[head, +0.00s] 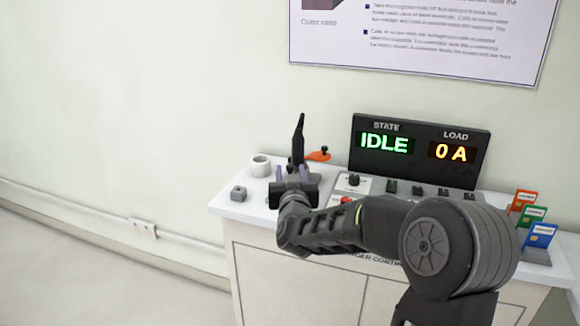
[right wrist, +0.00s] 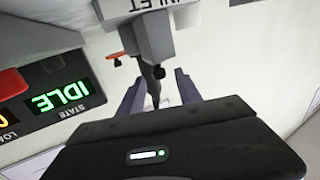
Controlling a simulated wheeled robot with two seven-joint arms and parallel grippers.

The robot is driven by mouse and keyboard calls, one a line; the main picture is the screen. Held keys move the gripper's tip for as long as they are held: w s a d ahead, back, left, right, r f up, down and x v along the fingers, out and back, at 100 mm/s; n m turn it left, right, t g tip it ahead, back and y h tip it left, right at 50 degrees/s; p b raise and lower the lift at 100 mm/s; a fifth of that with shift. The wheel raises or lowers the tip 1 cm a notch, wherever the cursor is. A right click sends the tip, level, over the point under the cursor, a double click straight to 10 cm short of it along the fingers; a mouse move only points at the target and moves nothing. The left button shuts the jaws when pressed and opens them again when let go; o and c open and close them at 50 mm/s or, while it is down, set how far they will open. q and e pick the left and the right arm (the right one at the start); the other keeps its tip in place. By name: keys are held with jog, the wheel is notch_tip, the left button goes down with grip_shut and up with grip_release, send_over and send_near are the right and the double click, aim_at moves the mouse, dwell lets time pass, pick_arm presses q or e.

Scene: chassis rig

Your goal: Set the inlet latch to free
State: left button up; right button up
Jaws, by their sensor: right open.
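A grey block marked INLET (right wrist: 150,30) shows upside down at the top of the right wrist view. A black tapering lever (right wrist: 155,72) runs from it, and the lever stands upright in the head view (head: 298,140). An orange tab (head: 316,156) with a black knob is beside the lever; the tab also shows in the right wrist view (right wrist: 120,60). Which part is the latch I cannot tell. My right gripper (head: 292,172) is open, its pale purple fingers on either side of the lever in the right wrist view (right wrist: 160,82). Contact cannot be told. My left gripper is not in view.
A black display (head: 420,130) reads IDLE and 0 A. Small dark switches (head: 391,186) and a red button (head: 346,199) are near my arm. A white ring (head: 260,166) and a small grey block (head: 238,194) lie left on the white counter (head: 250,212). Coloured cards (head: 533,215) stand right.

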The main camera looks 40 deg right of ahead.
aim_at(290, 168)
jog(key=shift+x, duration=1.8)
grip_shut()
